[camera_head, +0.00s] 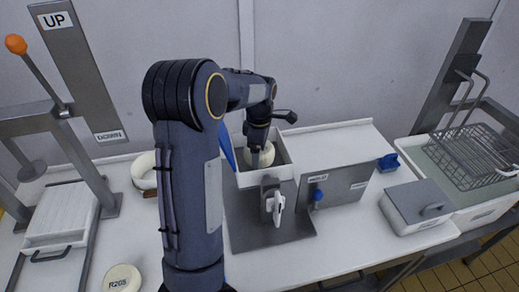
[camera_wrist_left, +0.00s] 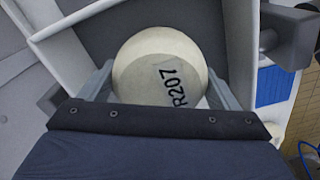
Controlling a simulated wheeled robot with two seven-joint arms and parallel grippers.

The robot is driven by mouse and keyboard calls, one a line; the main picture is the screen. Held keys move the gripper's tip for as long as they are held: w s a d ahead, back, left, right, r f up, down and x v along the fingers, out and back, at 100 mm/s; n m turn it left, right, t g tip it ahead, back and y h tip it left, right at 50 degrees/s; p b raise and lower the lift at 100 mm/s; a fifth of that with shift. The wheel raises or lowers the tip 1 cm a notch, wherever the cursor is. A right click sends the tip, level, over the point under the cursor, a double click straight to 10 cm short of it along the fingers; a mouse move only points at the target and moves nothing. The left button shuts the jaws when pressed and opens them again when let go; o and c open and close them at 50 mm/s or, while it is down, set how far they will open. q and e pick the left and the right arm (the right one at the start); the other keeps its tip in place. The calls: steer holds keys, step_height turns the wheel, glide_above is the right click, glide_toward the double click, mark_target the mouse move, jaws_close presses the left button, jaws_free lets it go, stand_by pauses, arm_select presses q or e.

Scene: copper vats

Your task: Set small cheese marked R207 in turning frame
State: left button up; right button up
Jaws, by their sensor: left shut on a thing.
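The small cheese marked R207 (camera_wrist_left: 165,68) is pale and round, with its black label readable in the left wrist view. My left gripper (camera_wrist_left: 160,90) is shut on it, one finger on each side. In the head view the cheese (camera_head: 264,155) shows under my left gripper (camera_head: 258,148), inside or just over a white open-topped box (camera_head: 285,165) with light walls on a grey stand. Whether the cheese touches the box floor is hidden. I cannot tell for certain that this box is the turning frame. My right gripper is not in view.
A cheese marked R205 (camera_head: 122,279) lies at the front left. A lever press (camera_head: 60,120) with an orange knob stands left. A grey panel with a blue knob (camera_head: 317,195), a lidded grey box (camera_head: 418,205) and a wire basket in a tank (camera_head: 470,155) are right.

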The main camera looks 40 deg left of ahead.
arm_select(q)
steer(key=shift+f+b, duration=0.35)
steer(key=shift+f, duration=0.3)
stand_by(0.4)
steer(key=o, duration=1.1)
steer(key=shift+o, duration=0.2)
step_height(320, 180, up, 5)
steer(key=p, duration=0.4)
steer(key=shift+r+p, duration=0.4)
steer(key=shift+r, duration=0.65)
